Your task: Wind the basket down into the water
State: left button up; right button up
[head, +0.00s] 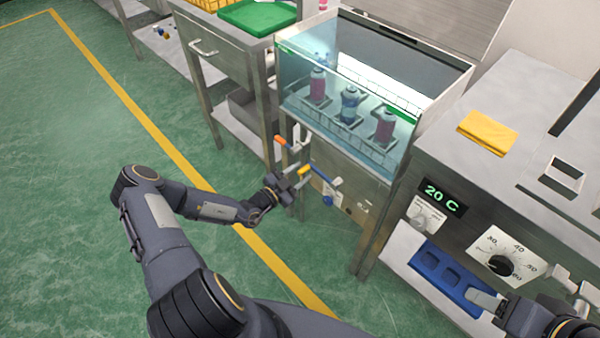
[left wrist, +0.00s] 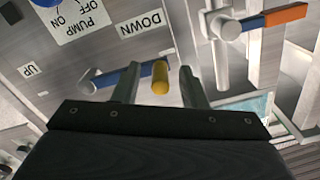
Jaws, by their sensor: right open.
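How deep the basket sits in the water is hard to tell. On the panel below is a crank with a blue arm (left wrist: 122,76) and a yellow knob (left wrist: 160,78), between the UP and DOWN labels. The knob also shows in the head view (head: 304,171). My left gripper (left wrist: 158,84) is open, its fingers on either side of the knob with gaps showing. My right gripper (head: 490,300) is at the lower right, away from the tank.
A valve with an orange handle (left wrist: 285,16) is close to my left gripper. A blue PUMP knob (head: 327,200) is on the panel. At right are a dial (head: 500,265), a 20 C display (head: 442,195) and a blue tray (head: 432,262). The green floor at left is clear.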

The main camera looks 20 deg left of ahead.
pick_arm(q)
jog(key=v, duration=0.7)
jog(key=shift+s, duration=0.1)
jog(key=s+d+r+m+g+h, duration=0.45)
jog(key=r+m, duration=0.55)
jog(key=m, duration=0.6)
jog(key=s+d+r+m+g+h, duration=0.25)
jog(key=d+r+m+g, duration=0.4)
jog(key=r+m, duration=0.6)
jog(key=s+a+r+m+y, duration=0.2)
jog(key=s+r+m+y, duration=0.25)
jog(key=s+m, duration=0.8)
jog(key=s+a+r+m+y, duration=0.1)
jog(key=s+r+m+y, duration=0.35)
jog(key=m, duration=1.55)
notch_tip(320, 180, up, 13)
jog(key=s+y+p, duration=0.1)
jog(key=p, duration=1.3)
jog(key=shift+s+f+p, duration=0.15)
jog(key=shift+s+p, duration=0.2)
jog(key=shift+p, duration=0.05)
